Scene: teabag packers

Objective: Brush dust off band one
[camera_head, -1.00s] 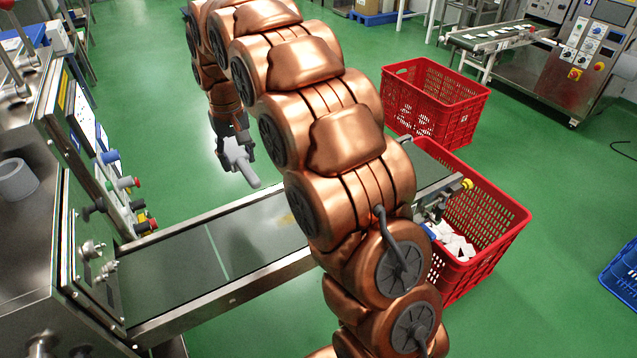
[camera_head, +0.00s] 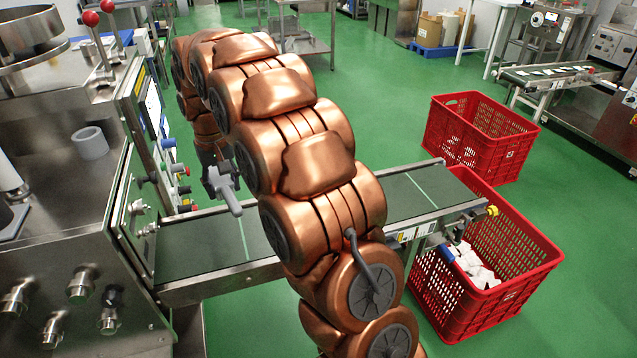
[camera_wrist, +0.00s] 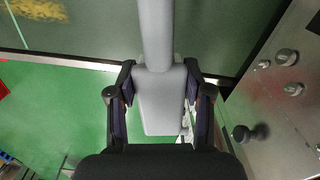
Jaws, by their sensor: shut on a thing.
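Band one is the dark green conveyor belt (camera_head: 203,247) with steel sides, running from the machine on the left behind my arm to the right. My gripper (camera_head: 213,162) is shut on a light grey brush (camera_head: 228,192), at the band's far side. The brush's far end overlaps the band in the picture; I cannot tell whether it touches. In the wrist view the brush (camera_wrist: 160,95) sits between both fingers, its narrower part reaching over the band (camera_wrist: 100,30). A yellowish dust patch (camera_wrist: 38,10) lies on the band at top left there. My arm hides the band's middle in the head view.
A steel machine (camera_head: 75,200) with knobs stands at the band's left end. A red crate (camera_head: 520,262) with white packets stands under the right end, another red crate (camera_head: 485,135) behind it. Green floor (camera_head: 390,85) is free beyond the band.

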